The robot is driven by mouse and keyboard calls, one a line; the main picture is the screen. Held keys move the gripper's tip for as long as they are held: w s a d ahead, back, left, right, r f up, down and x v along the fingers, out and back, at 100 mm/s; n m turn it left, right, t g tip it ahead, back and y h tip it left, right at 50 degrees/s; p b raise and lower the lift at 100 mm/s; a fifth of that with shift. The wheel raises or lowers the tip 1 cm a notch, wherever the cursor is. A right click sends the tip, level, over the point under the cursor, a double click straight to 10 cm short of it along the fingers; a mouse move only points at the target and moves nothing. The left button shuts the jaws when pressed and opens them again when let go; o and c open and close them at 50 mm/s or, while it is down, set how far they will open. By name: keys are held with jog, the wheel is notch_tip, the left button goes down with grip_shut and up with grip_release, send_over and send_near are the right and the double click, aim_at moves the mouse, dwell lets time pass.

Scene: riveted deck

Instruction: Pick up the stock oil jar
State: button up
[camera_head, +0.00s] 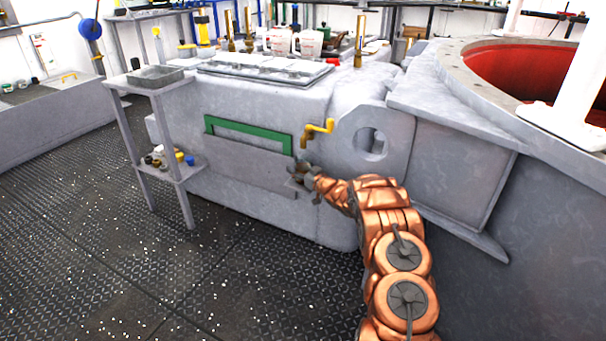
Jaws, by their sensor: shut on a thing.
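My gripper (303,175) is at the end of my copper arm, in front of the grey machine block and just right of its green-framed pocket. It is shut on a small dark object that is mostly hidden by the fingers. I cannot tell from this view whether that object is the stock oil jar. Several small jars and caps (158,159), some dark, white, yellow and blue, stand on the lower shelf of the side stand, left of my gripper. None is clearly marked as stock oil.
The grey machine block (270,210) fills the middle, with a yellow crank handle (318,130) above my gripper. The side stand (150,88) is at left, a grey bench (50,115) behind it. A red-lined basin (530,75) is at right. The deck floor (180,270) at front left is clear.

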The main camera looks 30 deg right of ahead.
grip_shut()
jog(key=shift+r, duration=0.2)
jog(key=shift+a+r+p, duration=0.1)
jog(key=shift+r+p, duration=0.4)
jog(key=shift+r, duration=0.15)
jog(key=s+a+p, duration=0.4)
jog(key=s+a, duration=0.5)
jog(key=a, duration=0.6)
dwell(0.9)
jog(key=shift+s+a, duration=0.1)
jog(key=shift+s, duration=0.05)
dwell(0.4)
